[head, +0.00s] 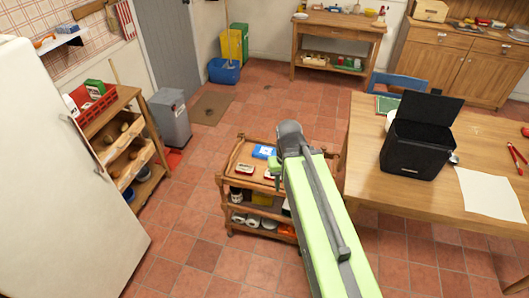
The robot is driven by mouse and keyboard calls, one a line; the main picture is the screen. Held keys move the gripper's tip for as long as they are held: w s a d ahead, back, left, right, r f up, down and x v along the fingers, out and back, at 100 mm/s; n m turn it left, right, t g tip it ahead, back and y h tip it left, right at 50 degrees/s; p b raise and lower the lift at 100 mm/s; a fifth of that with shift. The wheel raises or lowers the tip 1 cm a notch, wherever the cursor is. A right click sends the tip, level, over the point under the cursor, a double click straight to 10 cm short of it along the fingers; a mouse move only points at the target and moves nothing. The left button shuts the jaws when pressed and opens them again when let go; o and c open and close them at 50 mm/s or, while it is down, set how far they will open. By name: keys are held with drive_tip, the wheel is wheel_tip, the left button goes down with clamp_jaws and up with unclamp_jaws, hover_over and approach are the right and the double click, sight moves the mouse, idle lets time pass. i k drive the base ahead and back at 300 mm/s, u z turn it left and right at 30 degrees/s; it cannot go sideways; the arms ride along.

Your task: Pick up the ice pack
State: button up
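A flat blue item (264,152), which looks like the ice pack, lies on the top shelf of a small wooden cart (236,167) in the middle of the head view. It is too small to make out any label. My green arm reaches up from the bottom over the right side of the cart, and its dark grey joint end is just right of the blue item. I cannot tell how high the arm is above the cart.
A wooden table (400,200) at right holds an open black box (415,145), white paper (489,193) and red tongs (517,156). Small tins lie on the cart's top. A white fridge (60,180) and shelf rack (125,140) stand left. Tiled floor is clear behind the cart.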

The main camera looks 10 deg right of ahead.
sight(261, 151)
drive_tip(key=u, duration=0.6)
drive_tip(key=i, duration=1.4)
drive_tip(key=u, duration=0.75)
drive_tip(key=i, duration=0.55)
drive_tip(key=u, duration=0.1)
